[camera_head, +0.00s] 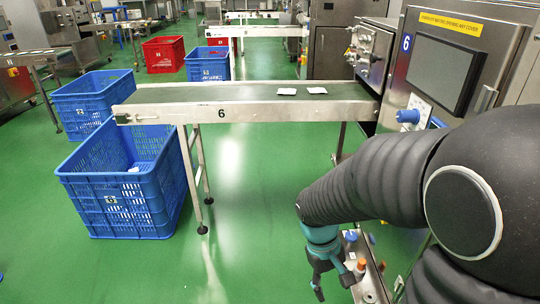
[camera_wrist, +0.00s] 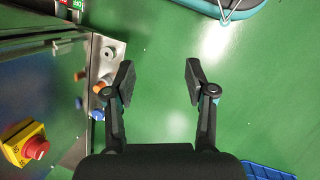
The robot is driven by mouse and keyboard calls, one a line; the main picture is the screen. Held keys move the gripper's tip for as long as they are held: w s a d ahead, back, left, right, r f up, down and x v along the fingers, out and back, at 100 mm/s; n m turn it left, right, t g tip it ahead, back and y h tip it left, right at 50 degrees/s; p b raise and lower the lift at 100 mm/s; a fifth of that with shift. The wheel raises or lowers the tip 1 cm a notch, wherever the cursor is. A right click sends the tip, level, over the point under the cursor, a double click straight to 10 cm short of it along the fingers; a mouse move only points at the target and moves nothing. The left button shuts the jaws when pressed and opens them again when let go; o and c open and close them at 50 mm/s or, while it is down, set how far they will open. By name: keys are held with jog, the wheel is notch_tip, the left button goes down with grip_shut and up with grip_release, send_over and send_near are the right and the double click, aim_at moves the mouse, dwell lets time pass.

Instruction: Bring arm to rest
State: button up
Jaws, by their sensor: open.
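My arm reaches in from the right side of the head view, in a dark ribbed cover. My gripper (camera_head: 332,279) hangs low at its end, beside the small machine panel with knobs. In the wrist view my gripper (camera_wrist: 158,85) is open, with its two dark fingers apart and only green floor between them. It holds nothing. The left finger shows close to the panel's edge in that view; I cannot tell whether it touches.
Conveyor 6 (camera_head: 230,113) carries two white packets (camera_head: 287,91). A blue crate (camera_head: 125,205) stands under its left end. A machine with a screen (camera_head: 443,74) stands at right. A red emergency button (camera_wrist: 36,148) is at lower left in the wrist view. Green floor is clear mid-picture.

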jog(key=s+d+r+m+t+y+p, duration=0.1)
jog(key=s+r+m+t+p, duration=0.1)
jog(key=r, duration=0.9)
jog(key=s+r+m+t+y+p, duration=0.1)
jog(key=r+t, duration=0.5)
jog(key=r, duration=0.6)
jog(key=s+m+p, duration=0.1)
jog(key=s+p, duration=0.1)
jog(key=s, duration=0.1)
jog(key=shift+s+d+y, duration=0.2)
jog(key=shift+d+y, duration=0.15)
jog(key=shift+y, duration=0.05)
jog(key=shift+c, duration=1.3)
jog(key=shift+d, duration=0.15)
